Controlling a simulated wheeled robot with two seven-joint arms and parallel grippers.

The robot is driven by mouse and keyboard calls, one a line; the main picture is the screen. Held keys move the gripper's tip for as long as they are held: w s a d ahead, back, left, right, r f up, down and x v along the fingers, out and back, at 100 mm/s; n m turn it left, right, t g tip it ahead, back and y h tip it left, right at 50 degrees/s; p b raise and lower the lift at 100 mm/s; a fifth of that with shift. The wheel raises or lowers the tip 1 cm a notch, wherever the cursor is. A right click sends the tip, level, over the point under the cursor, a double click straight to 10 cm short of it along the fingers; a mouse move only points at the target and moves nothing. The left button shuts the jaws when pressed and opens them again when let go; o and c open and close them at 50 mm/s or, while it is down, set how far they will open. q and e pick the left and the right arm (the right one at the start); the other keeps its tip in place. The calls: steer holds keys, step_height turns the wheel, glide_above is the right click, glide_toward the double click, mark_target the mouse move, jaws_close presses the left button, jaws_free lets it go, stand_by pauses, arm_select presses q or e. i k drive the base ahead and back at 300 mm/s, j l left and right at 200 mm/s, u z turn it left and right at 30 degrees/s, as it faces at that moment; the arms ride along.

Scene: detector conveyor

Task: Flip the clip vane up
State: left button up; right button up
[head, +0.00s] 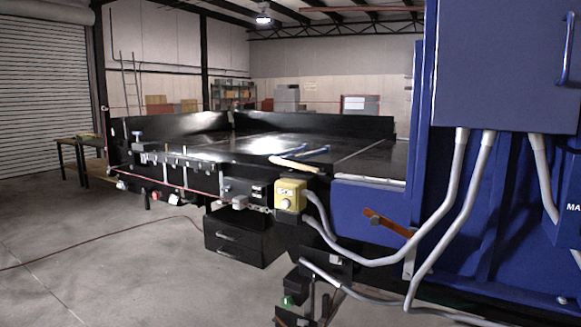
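An orange flat bar (391,226), which may be the clip vane, is at the lower right of the head view, in front of the blue machine panel (352,212). It slopes down to the right, with a dark round piece at its upper left end. Grey conduits pass below it. No part labelled as the clip vane shows, so I cannot be sure of it. Neither of my grippers can be made out in this view.
A long black conveyor table (210,146) runs to the left of the blue machine (480,220). A yellow control box (290,195) sits at its front edge. Grey conduits (462,220) hang in front of the machine. The concrete floor (110,260) at left is open, crossed by a red cord.

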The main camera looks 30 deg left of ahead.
mark_target(303, 167)
steer(key=i+j, duration=0.3)
steer(key=i+j+u, duration=0.1)
steer(key=i+j, duration=0.2)
steer(key=i, duration=0.25)
steer(key=i+j, duration=0.25)
steer(key=i, duration=0.15)
